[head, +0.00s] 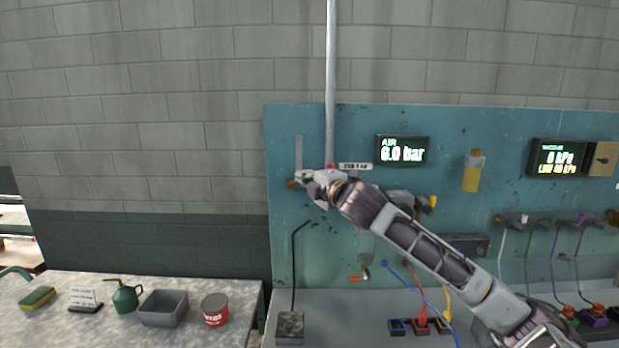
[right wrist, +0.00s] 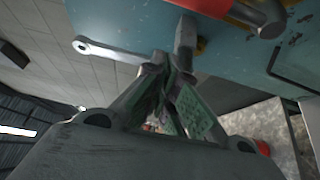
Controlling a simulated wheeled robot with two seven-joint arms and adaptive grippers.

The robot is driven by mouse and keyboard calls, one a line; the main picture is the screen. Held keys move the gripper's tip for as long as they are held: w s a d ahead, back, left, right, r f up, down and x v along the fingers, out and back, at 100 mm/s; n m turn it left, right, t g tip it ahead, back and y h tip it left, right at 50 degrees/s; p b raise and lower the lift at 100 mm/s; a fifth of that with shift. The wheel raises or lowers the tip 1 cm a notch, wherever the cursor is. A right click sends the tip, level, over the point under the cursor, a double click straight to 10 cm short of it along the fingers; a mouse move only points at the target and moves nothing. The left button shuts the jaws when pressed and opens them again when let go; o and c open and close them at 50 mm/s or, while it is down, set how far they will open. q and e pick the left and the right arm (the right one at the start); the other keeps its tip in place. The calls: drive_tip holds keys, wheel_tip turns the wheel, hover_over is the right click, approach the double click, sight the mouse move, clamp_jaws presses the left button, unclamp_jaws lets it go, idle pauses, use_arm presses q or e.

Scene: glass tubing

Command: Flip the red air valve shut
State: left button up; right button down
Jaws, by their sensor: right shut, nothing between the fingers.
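The red air valve (head: 331,166) shows only as a small red patch at the foot of the vertical pipe (head: 331,90) in the head view. My right arm and gripper hide most of what is below it. In the right wrist view a red handle (right wrist: 213,6) crosses the top edge, partly cut off. My right gripper (head: 303,178) is at the panel's left side, just left of and below the red patch. In the right wrist view its fingers (right wrist: 165,85) are together and empty, below the red handle; contact cannot be told. The air display (head: 403,150) reads 6.0 bar. My left gripper is out of view.
The teal panel (head: 290,125) also carries a yellow fitting (head: 473,171), a second display (head: 558,157) and a small red-handled tap (head: 360,277). On the left bench stand a green oil can (head: 125,297), a grey bin (head: 164,308) and a red tin (head: 215,311). Coloured tubes hang right.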

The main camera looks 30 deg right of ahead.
drive_tip(key=shift+s+d, duration=0.35)
drive_tip(key=shift+d, duration=0.55)
drive_tip(key=shift+s+d, duration=0.35)
drive_tip(key=shift+d, duration=0.55)
drive_tip(key=shift+d, duration=0.1)
drive_tip(key=shift+s+d+b, duration=0.1)
drive_tip(key=shift+b, duration=0.3)
